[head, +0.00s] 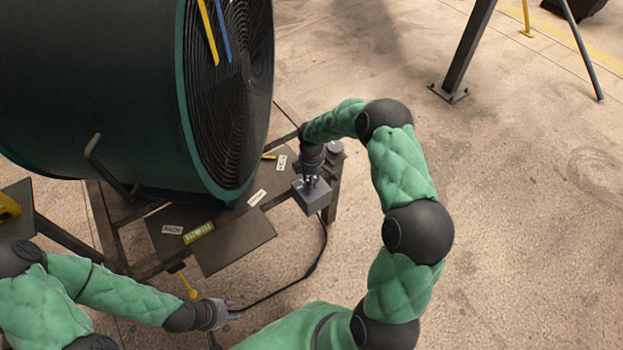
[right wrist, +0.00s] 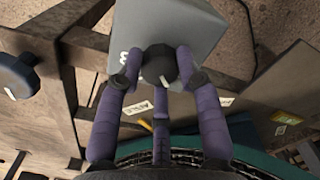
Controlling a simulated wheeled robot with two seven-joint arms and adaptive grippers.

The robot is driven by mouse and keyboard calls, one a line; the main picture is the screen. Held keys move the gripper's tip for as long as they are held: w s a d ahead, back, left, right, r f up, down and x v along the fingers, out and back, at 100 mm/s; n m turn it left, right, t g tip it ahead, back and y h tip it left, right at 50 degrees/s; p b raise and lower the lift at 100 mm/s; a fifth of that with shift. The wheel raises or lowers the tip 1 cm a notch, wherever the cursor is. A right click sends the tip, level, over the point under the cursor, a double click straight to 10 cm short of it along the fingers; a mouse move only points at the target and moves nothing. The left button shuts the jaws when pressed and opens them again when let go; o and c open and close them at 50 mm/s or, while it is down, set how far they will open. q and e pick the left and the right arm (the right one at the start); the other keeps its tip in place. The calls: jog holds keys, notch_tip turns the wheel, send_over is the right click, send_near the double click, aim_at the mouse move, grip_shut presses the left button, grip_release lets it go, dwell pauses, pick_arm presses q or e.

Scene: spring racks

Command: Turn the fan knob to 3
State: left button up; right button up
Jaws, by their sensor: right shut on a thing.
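The big dark green drum fan (head: 90,80) fills the upper left of the head view. Its grey control box (head: 313,198) sits at the table's right edge and also shows in the right wrist view (right wrist: 195,28). The round black knob (right wrist: 158,65) is on the box, with a white pointer mark at its lower side. A partly hidden white numeral is beside it. My right gripper (right wrist: 157,78) has its purple fingers around the knob, shut on it. My left gripper (head: 232,308) hangs low, away from the box; its finger opening is too small to tell.
A dark metal table (head: 235,240) under the fan holds labels and a yellow item (head: 198,233). A black cable (head: 300,280) runs down from the box toward my left gripper. A dark post (head: 465,50) stands at the upper right. The floor at right is clear.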

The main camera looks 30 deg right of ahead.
jog(key=m, duration=0.4)
jog(key=shift+m, duration=0.3)
jog(key=m, duration=0.5)
jog(key=shift+b, duration=0.3)
jog(key=m, duration=0.5)
jog(key=shift+m+b, duration=0.4)
jog(key=m, duration=0.5)
jog(key=shift+b, duration=0.4)
jog(key=shift+m, duration=0.4)
jog(key=o, duration=1.1)
jog(key=shift+o, duration=0.2)
notch_tip(320, 180, up, 12)
